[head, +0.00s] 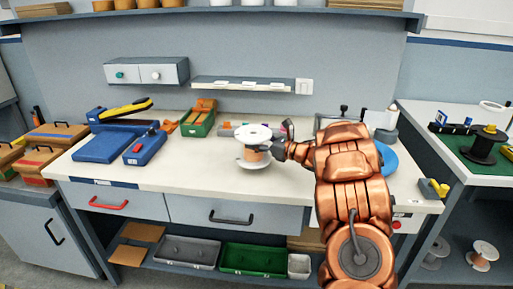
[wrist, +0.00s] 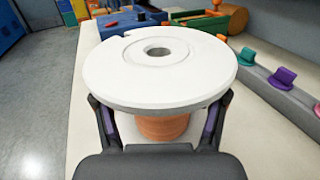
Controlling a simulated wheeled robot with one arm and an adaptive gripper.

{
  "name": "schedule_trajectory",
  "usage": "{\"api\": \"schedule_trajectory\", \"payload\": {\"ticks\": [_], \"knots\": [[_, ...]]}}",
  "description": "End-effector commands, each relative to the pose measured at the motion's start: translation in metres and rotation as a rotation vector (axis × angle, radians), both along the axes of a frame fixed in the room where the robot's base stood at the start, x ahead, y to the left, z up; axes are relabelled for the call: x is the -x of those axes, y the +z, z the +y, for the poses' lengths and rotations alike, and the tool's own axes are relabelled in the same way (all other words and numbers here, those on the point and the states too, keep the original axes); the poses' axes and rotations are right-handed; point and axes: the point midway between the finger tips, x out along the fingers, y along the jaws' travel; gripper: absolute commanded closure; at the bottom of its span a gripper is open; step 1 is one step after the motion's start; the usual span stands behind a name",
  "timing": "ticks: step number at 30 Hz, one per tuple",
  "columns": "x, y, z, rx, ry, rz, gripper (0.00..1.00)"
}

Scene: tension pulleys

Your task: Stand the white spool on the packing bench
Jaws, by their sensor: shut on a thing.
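The white spool (head: 254,133) is upright over the front middle of the packing bench (head: 200,155). It has white flanges and an orange-brown winding. In the wrist view the spool (wrist: 160,65) fills the middle, its top flange facing up with a grey-rimmed hole. My gripper (head: 276,150) reaches in from the right and is shut on the spool. In the wrist view its fingers (wrist: 160,125) are on either side of the winding, below the top flange. The lower flange shows in the head view close to the bench top; I cannot tell whether it touches.
A rail with coloured clips (wrist: 275,80) runs to the right in the wrist view. A dark spool (head: 483,146) stands on a green mat on the right bench.

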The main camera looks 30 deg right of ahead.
Motion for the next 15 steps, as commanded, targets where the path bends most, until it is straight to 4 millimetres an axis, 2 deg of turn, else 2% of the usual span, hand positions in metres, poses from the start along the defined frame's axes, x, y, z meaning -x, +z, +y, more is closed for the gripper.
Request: {"api": "schedule_trajectory", "payload": {"ticks": [9, 15], "knots": [[0.0, -0.026, 0.0, 0.0, 0.0, -0.003, 0.98], [0.0, -0.029, 0.0, 0.0, 0.001, -0.004, 0.98]]}}
